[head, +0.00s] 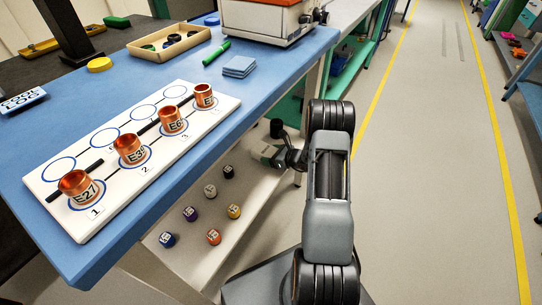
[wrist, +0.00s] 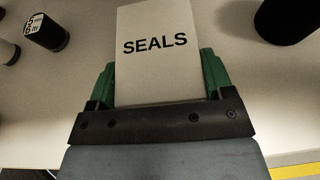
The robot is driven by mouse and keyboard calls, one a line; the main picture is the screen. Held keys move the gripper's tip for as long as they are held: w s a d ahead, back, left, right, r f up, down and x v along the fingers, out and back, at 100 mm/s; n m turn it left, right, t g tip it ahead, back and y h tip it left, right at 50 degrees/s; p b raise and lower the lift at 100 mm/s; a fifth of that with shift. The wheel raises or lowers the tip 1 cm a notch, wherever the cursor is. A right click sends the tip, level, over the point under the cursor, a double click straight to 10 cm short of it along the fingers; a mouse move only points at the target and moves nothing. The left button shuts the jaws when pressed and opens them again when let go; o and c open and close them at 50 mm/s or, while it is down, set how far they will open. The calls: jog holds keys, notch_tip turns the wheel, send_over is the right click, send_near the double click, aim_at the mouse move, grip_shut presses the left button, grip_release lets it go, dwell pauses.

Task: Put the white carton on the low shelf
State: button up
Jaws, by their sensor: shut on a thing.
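The white carton (wrist: 155,70), marked "SEALS", stands out between the two green fingers of my gripper (wrist: 157,80) in the wrist view. The fingers press on its left and right sides. In the head view my gripper (head: 272,157) is small and reaches under the right edge of the blue table, over the low shelf (head: 245,240). The carton is hard to make out there. The pale shelf surface (wrist: 250,90) lies behind the carton in the wrist view. I cannot tell whether the carton touches it.
Several small labelled cylinders (head: 210,190) stand on the low shelf, left of my gripper. A dark one (wrist: 46,32) and another dark round thing (wrist: 287,18) flank the carton. The blue table (head: 140,85) with a white numbered board (head: 140,195) overhangs the shelf. The floor aisle is clear.

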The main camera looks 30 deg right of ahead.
jog(key=o, duration=1)
jog(key=shift+f, duration=0.1)
jog(key=shift+c, duration=0.2)
jog(key=shift+r+p, duration=0.3)
jog(key=shift+r, duration=0.05)
jog(key=p+v, duration=0.3)
jog(key=v, duration=0.9)
jog(key=shift+f, duration=0.2)
jog(key=shift+s, duration=0.1)
